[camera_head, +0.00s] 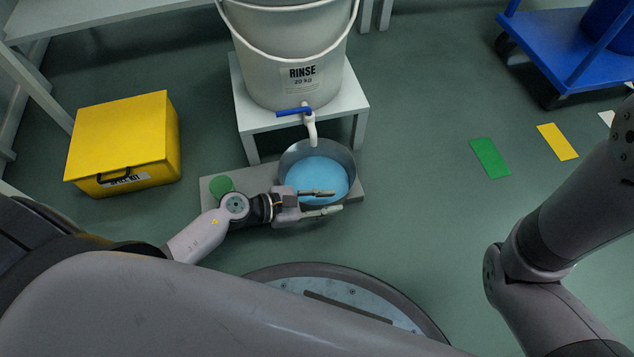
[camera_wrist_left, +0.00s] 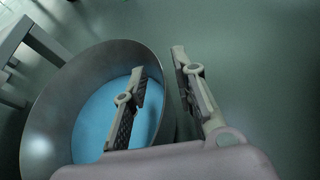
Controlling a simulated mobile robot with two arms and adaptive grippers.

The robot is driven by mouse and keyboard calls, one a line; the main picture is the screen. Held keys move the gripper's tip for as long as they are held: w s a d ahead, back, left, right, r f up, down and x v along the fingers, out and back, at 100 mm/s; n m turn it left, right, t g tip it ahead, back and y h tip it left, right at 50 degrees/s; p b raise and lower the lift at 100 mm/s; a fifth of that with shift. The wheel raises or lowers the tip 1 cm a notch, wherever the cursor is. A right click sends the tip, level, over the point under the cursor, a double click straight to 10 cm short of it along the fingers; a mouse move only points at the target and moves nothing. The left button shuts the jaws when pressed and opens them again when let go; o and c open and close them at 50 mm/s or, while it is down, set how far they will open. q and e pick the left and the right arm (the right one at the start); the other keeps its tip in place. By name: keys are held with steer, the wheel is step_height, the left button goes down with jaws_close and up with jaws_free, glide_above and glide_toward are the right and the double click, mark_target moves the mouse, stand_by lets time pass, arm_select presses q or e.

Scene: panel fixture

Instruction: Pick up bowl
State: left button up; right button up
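A round grey metal bowl (camera_head: 346,160) holding blue liquid stands on a low grey slab (camera_head: 262,178), below the tap of a rinse bucket. The bowl fills the left half of the left wrist view (camera_wrist_left: 45,105). I see no clear contact with the wall. My right arm shows at the right, but its gripper is out of view.
A white bucket (camera_head: 290,60) marked RINSE stands on a white stool (camera_head: 345,100), its tap (camera_head: 310,125) above the bowl. A yellow box (camera_head: 122,140) is at the left. A blue cart (camera_head: 570,45) is at the far right. Open floor lies right of the bowl.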

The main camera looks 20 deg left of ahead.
arm_select(q)
steer(key=shift+d, duration=0.1)
steer(key=shift+c, duration=0.6)
jaws_close()
steer(key=shift+w, duration=0.1)
stand_by(0.4)
